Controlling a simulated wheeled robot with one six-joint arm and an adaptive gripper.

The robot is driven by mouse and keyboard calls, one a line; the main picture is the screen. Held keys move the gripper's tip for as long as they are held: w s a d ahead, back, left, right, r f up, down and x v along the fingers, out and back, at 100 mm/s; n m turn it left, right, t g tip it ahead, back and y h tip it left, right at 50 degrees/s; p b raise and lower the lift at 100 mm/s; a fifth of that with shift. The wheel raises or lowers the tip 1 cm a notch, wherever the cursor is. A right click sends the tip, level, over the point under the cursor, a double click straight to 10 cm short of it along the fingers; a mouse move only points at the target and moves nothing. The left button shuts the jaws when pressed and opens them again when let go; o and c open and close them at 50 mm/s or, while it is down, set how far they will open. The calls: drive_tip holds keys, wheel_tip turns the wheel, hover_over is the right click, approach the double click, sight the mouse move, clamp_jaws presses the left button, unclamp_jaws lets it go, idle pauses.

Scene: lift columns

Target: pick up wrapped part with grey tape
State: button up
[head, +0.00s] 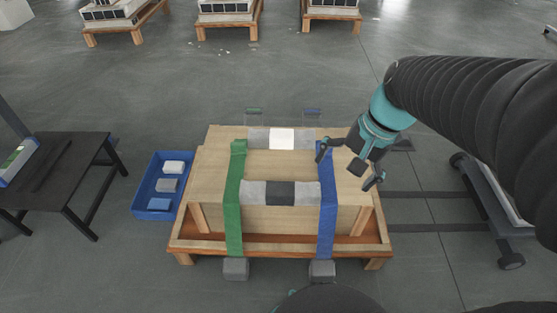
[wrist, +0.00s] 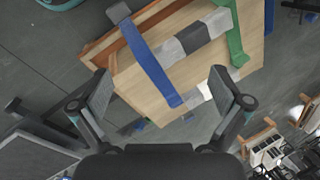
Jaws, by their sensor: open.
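The part with a dark grey middle band (head: 280,193) and lighter grey ends lies along the near side of the wooden crate (head: 217,165). It also shows in the wrist view (wrist: 194,38), between the green and blue straps. A similar part with a white middle band (head: 282,139) lies at the crate's far side; in the wrist view the right finger partly covers it. My gripper (head: 349,167) is open and empty, above the crate's right side, right of both parts and apart from them. In the wrist view its fingers (wrist: 162,78) are spread wide.
A green strap (head: 235,200) and a blue strap (head: 326,205) run over the crate, with grey weights at their near ends. A blue bin (head: 153,204) with white, grey and blue blocks stands left. A black table (head: 75,160) is further left. Open floor lies behind.

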drive_tip(key=w+f+m+g+y+b, duration=0.25)
drive_tip(key=w+f+m+y, duration=0.25)
drive_tip(key=w+f, duration=0.35)
drive_tip(key=m+y, duration=0.4)
drive_tip(key=m, duration=0.2)
approach(282, 188)
drive_tip(key=b+x, duration=0.1)
drive_tip(key=x, duration=0.7)
drive_tip(key=shift+a+f+b, duration=0.15)
drive_tip(key=shift+a+b, duration=0.05)
drive_tip(key=shift+b, duration=0.15)
drive_tip(key=c, duration=1.9)
